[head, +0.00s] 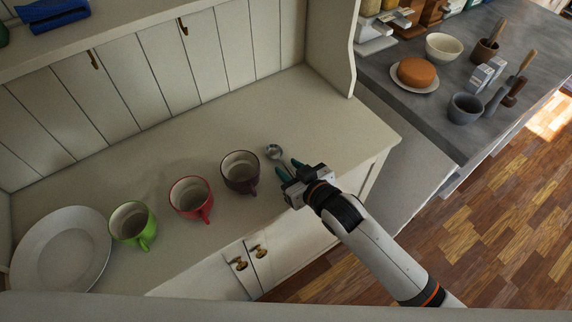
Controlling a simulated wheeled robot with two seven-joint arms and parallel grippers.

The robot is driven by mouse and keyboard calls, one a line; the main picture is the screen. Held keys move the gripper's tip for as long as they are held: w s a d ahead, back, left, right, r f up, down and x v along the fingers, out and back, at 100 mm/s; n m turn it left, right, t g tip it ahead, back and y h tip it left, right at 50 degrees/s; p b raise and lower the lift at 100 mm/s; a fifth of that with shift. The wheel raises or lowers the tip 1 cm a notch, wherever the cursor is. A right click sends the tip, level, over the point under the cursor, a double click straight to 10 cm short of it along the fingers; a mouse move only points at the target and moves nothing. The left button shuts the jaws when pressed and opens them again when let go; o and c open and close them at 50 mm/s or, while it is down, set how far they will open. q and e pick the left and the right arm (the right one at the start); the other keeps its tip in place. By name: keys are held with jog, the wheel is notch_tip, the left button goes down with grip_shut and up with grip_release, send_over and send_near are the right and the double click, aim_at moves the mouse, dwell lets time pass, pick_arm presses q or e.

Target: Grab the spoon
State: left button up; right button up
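A metal spoon (274,152) lies on the pale counter, to the right of the dark purple mug. Its round bowl points up and left, and its handle runs down and right towards my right gripper. My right gripper (289,168) reaches in from the lower right. Its two teal fingers are apart, with the visible part of the handle running in between them. The handle's far end is hidden by the gripper, and I cannot tell whether the fingers touch it. My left gripper is not in view.
A purple mug (240,173), a red mug (190,199), a green mug (132,225) and a white plate (62,250) stand in a row to the left. The counter (320,120) is clear behind the spoon. A grey worktop (425,115) with bowls and a cake is at the right.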

grip_shut()
